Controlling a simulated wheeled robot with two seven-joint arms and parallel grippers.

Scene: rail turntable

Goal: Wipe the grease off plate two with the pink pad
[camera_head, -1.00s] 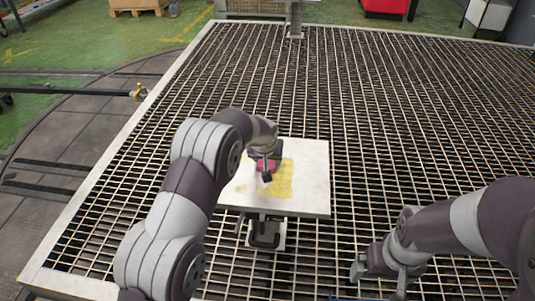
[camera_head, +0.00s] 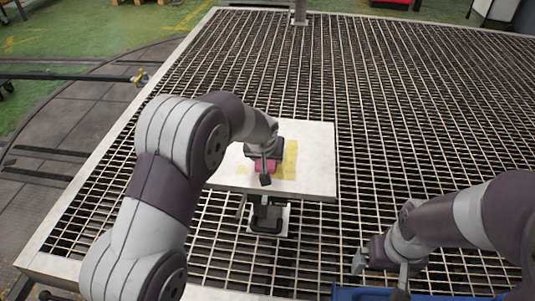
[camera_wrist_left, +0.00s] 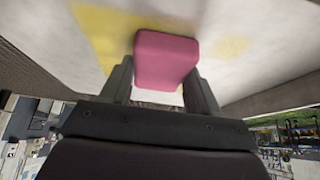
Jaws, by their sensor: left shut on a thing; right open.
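The plate (camera_head: 317,165) is a pale square board on a stand, with yellow grease (camera_head: 290,160) on its upper face. My left gripper (camera_head: 266,170) is over the plate and shut on the pink pad (camera_head: 264,163). In the left wrist view the pink pad (camera_wrist_left: 165,61) sits between the two fingers, against or very close to the plate (camera_wrist_left: 265,60). Yellow grease (camera_wrist_left: 103,35) shows beside the pad there, with a fainter patch on its other side. My right gripper (camera_head: 379,266) is open and empty over the grating at the lower right.
A metal grating (camera_head: 400,110) spreads around the plate, with a pale border. A blue edge (camera_head: 370,294) shows at the bottom under my right gripper. A post (camera_head: 299,12) stands at the far edge. The grating right of the plate is clear.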

